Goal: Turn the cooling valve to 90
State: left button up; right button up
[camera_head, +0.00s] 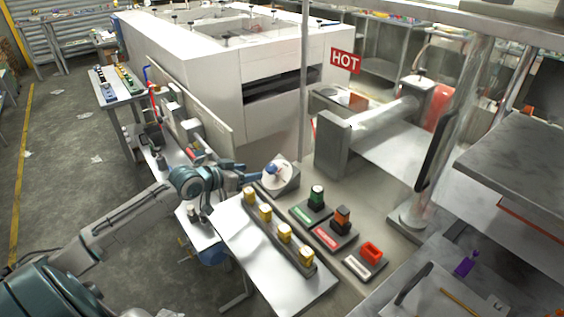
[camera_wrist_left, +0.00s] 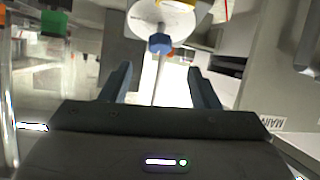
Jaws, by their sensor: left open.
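The cooling valve appears to be a white round dial (camera_head: 284,180) with a blue knob (camera_head: 271,170) at its centre, standing at the middle of the head view. My left gripper (camera_head: 256,175) is just left of the knob, pointing at it. In the left wrist view, the blue knob (camera_wrist_left: 160,43) and the white dial (camera_wrist_left: 172,16) are ahead, above the gap between the two open fingers (camera_wrist_left: 160,78). The fingers look empty and apart from the knob. I cannot read the dial's marks. My right gripper is not in view.
A panel with several yellow buttons (camera_head: 285,234) lies just below my left gripper. Green (camera_head: 317,194), orange (camera_head: 342,217) and red (camera_head: 372,250) controls stand to its right. A thin vertical post (camera_head: 304,100) rises behind the dial. A red HOT sign (camera_head: 345,60) hangs farther back.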

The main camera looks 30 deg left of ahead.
aim_at(269, 168)
pick_arm(q)
jog(key=shift+w+f, duration=0.15)
jog(key=shift+w, duration=0.3)
jog(key=p+x, duration=0.1)
jog(key=x, duration=0.6)
jog(key=shift+w+d, duration=0.2)
jog(key=shift+w, duration=0.05)
jog(key=shift+w+d+f+p, duration=0.15)
jog(key=shift+w+f+p, duration=0.2)
jog(key=shift+w, duration=0.25)
jog(key=shift+w+d+f, duration=0.1)
jog(key=shift+w+f, duration=0.05)
jog(key=shift+w, duration=0.1)
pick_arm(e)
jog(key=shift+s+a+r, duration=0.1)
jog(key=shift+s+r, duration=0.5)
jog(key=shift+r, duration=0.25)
pick_arm(q)
jog(key=c, duration=1)
